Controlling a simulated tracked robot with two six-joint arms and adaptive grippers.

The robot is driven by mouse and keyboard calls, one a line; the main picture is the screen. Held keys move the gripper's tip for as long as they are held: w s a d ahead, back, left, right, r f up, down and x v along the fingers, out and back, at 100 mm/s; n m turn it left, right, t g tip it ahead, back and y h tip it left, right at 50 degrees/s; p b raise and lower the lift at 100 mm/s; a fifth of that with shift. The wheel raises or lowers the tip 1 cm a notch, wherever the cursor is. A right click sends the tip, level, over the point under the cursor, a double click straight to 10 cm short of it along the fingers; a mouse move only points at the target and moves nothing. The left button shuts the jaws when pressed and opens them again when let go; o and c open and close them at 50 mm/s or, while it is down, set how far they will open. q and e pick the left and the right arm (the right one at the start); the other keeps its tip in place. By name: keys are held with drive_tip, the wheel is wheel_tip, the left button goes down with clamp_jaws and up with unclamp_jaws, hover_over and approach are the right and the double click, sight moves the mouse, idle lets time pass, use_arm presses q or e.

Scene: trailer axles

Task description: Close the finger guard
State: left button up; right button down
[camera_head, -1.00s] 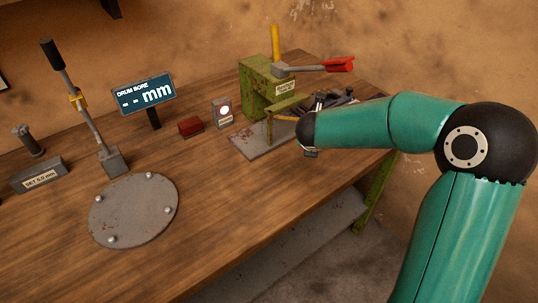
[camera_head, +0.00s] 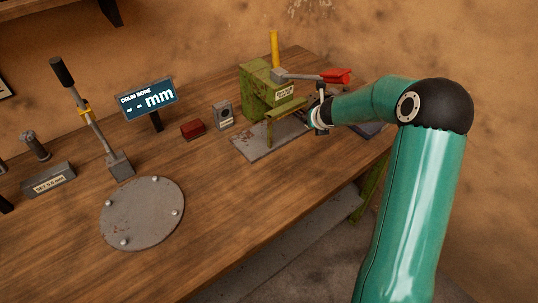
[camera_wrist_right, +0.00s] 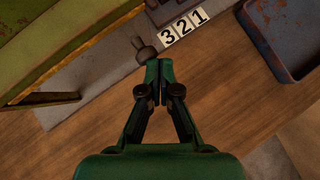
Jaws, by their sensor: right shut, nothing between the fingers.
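The green press (camera_head: 262,88) stands on a grey base plate (camera_head: 258,150) at the back of the bench. A green flap (camera_head: 285,109), which looks like the finger guard, juts from its front; its exact angle is hard to read. The press body also fills the upper left of the right wrist view (camera_wrist_right: 30,40). My right gripper (camera_wrist_right: 159,68) is shut and empty. Its fingertips are close to a small grey knob (camera_wrist_right: 143,50); I cannot tell whether they touch. In the head view my right gripper (camera_head: 319,118) is just right of the flap. My left gripper is not in view.
A red-ended lever (camera_head: 335,76) extends right from the press above my wrist. A dark blue tray (camera_wrist_right: 302,68) and number tiles (camera_wrist_right: 184,27) lie close by. A grey lamp box (camera_head: 223,115) and red block (camera_head: 192,130) stand left.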

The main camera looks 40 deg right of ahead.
drive_tip(key=shift+w+d+r, duration=0.15)
idle(0.4)
drive_tip(key=s+b, duration=0.1)
drive_tip(key=s, duration=0.3)
drive_tip(key=shift+s+a, duration=0.2)
drive_tip(key=s+r+p, duration=0.4)
drive_tip(key=s+r, duration=0.2)
drive_tip(key=r, duration=0.1)
drive_tip(key=shift+s+a, duration=0.3)
